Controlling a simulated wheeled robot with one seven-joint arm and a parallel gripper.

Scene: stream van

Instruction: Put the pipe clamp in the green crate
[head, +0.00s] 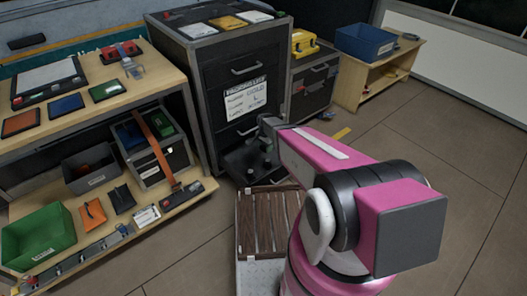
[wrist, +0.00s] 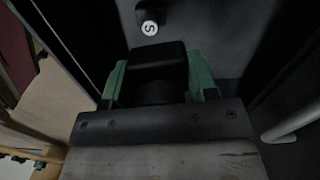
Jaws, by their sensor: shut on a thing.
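My gripper (wrist: 159,82) is shut on a dark block (wrist: 158,60) between two green finger parts in the wrist view. The block's shape is mostly lost in shadow, so I cannot tell whether it is the pipe clamp. In the head view my gripper (head: 268,127) is a dark shape at the end of my pink arm, by the front of the black cabinet (head: 235,75) and over its open lower drawer (head: 240,165). The green crate (head: 38,238) stands at the far left on the lower bench shelf, away from my gripper.
A black piece marked S (wrist: 149,27) is just beyond the held block. A grey bin (head: 92,168), a strapped case (head: 150,150) and an orange pouch (head: 93,213) share the lower shelf. A slatted wooden crate (head: 265,225) stands before the drawer. Floor is clear at right.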

